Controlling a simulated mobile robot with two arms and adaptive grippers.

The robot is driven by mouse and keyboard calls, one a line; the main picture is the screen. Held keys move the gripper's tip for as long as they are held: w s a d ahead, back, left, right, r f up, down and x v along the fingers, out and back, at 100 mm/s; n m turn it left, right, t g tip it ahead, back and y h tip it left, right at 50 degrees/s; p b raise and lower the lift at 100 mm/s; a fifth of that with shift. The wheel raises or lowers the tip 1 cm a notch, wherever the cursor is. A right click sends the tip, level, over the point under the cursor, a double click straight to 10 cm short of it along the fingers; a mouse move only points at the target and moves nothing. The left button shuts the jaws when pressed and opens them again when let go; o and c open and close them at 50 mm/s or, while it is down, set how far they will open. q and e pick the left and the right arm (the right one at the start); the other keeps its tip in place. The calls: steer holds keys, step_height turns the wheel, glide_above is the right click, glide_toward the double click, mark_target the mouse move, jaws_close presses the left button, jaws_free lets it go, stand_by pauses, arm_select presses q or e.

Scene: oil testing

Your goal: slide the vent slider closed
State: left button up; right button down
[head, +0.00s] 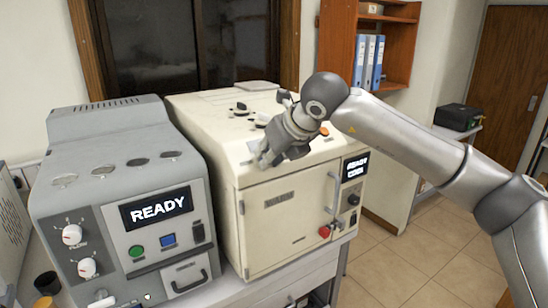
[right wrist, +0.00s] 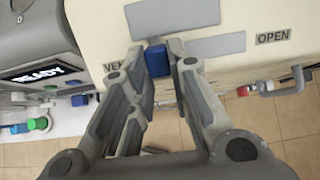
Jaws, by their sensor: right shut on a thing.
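The vent slider's blue knob (right wrist: 157,62) stands on the top of the cream oven (right wrist: 80,30), near its front edge. A grey plate (right wrist: 215,46) lies beside the knob. In the right wrist view my right gripper (right wrist: 160,65) has its fingers on both sides of the knob, shut on it. A partly covered label starting "VE" (right wrist: 112,66) is left of the gripper, and an "OPEN" label (right wrist: 271,37) is at the right. In the head view my right gripper (head: 270,152) is over the oven's top front edge and hides the knob. My left gripper is not in view.
A grey tester (head: 115,175) with a "READY" screen stands close on the left of the oven. The oven's front has a door handle (head: 334,193) and a red knob (head: 324,231). Small dark and pale parts (head: 241,106) sit farther back on its top.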

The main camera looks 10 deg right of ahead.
steer(key=shift+a, duration=0.15)
steer(key=c, duration=1.7)
jaws_free()
steer(key=o, duration=0.3)
steer(key=shift+s+a, duration=0.1)
steer(key=shift+a, duration=0.1)
steer(key=shift+o, duration=0.2)
steer(key=shift+d, duration=0.1)
steer(key=v, duration=1.2)
